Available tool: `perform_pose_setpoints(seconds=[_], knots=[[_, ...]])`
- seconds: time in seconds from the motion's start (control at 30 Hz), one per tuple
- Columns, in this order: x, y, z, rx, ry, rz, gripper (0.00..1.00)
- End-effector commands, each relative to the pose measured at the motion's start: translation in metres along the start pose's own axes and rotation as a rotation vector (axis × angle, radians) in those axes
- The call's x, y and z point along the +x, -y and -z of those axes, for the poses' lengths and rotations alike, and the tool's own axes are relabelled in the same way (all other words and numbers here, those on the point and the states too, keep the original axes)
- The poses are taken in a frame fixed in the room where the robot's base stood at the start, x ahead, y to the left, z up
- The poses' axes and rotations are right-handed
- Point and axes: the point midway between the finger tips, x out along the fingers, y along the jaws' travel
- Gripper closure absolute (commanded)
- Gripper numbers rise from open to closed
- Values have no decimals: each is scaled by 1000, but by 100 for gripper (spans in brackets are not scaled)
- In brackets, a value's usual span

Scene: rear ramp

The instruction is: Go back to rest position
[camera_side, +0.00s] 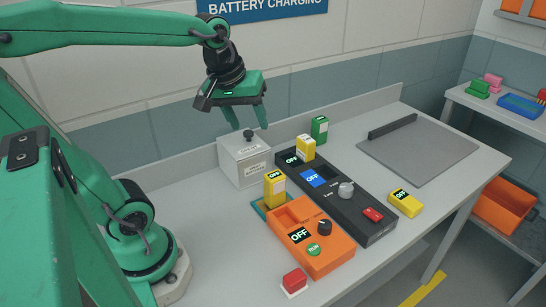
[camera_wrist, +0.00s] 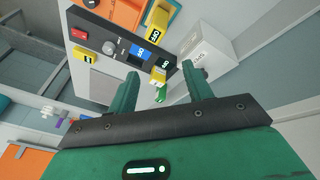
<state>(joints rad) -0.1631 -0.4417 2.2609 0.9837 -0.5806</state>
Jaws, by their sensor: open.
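My gripper (camera_side: 246,115) is raised above the table near the wall, over the white box with a black knob (camera_side: 244,158). Its two green fingers point down and are apart, with nothing between them. In the wrist view my gripper (camera_wrist: 161,92) shows its two fingers spread, with the white box (camera_wrist: 209,55) beyond the right one. The fingers appear clear of the box.
A black panel (camera_side: 375,231) and an orange unit (camera_side: 325,262) stand mid-table. Yellow blocks (camera_side: 405,203) (camera_side: 275,189) (camera_side: 305,148) and a green block (camera_side: 319,129) are around them. A red button (camera_side: 294,281) is in front. A grey plate (camera_side: 425,152) lies at right.

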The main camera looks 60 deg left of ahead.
Motion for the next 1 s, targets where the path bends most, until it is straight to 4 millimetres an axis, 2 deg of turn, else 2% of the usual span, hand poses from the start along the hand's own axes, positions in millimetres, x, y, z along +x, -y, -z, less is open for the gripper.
perform_pose_setpoints(seconds=[0.03, 0.2, 0.4, 0.6, 1.0], knots=[[-3, -1, -11, 89, -15, -19, 50], [-7, 1, -42, 383, -63, -66, 50], [-7, 4, -66, 635, -112, -100, 50], [-6, 5, -74, 728, -130, -110, 50], [-6, 5, -75, 732, -130, -109, 50]])
